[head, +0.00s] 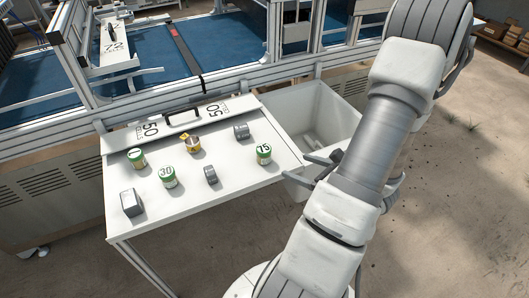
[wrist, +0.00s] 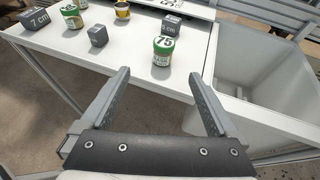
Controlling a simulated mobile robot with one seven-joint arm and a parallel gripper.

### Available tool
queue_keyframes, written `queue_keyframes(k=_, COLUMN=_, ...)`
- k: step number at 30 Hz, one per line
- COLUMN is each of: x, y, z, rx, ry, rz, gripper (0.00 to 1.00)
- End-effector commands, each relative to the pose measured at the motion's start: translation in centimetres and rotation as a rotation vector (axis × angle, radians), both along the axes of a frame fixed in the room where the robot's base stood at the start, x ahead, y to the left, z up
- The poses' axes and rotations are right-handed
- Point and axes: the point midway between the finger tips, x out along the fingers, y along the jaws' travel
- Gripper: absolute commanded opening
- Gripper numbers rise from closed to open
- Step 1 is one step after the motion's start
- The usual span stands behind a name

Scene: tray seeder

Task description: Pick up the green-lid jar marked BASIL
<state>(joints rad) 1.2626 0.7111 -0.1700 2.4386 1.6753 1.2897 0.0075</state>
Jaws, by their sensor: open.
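Three green-lid jars stand upright on the white table (head: 225,190). One is marked 75 (head: 263,158), at the right edge; it also shows in the wrist view (wrist: 162,56). One is marked 30 (head: 168,180), near the front left, and one stands behind it at left (head: 137,162). The name on each label is too small to read surely, so I cannot tell which is BASIL. My gripper (wrist: 163,78) is open and empty. The 75 jar stands beyond its fingertips, between them in the wrist view, not touched. My arm partly hides the gripper in the head view.
A yellow jar (head: 192,146) and grey blocks (head: 131,203), (head: 210,174), (head: 241,131) share the table. A white board with a black handle (head: 215,115) lies along the back. A white bin (head: 345,105) stands right of the table. The blue-bedded machine (head: 140,65) is behind.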

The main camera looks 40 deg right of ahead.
Motion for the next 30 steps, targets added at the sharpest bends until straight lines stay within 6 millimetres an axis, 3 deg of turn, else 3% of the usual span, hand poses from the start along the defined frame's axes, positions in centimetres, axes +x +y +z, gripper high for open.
queue_keyframes(k=4, x=1.1, y=-0.2, z=-1.1, rx=0.005, ry=0.001, rz=-0.020, gripper=0.95)
queue_keyframes(k=18, x=9.8, y=0.2, z=-4.6, rx=0.004, ry=0.001, rz=-0.018, gripper=0.95)
queue_keyframes(k=30, x=12.9, y=0.2, z=-5.4, rx=0.002, ry=0.000, rz=-0.017, gripper=0.95)
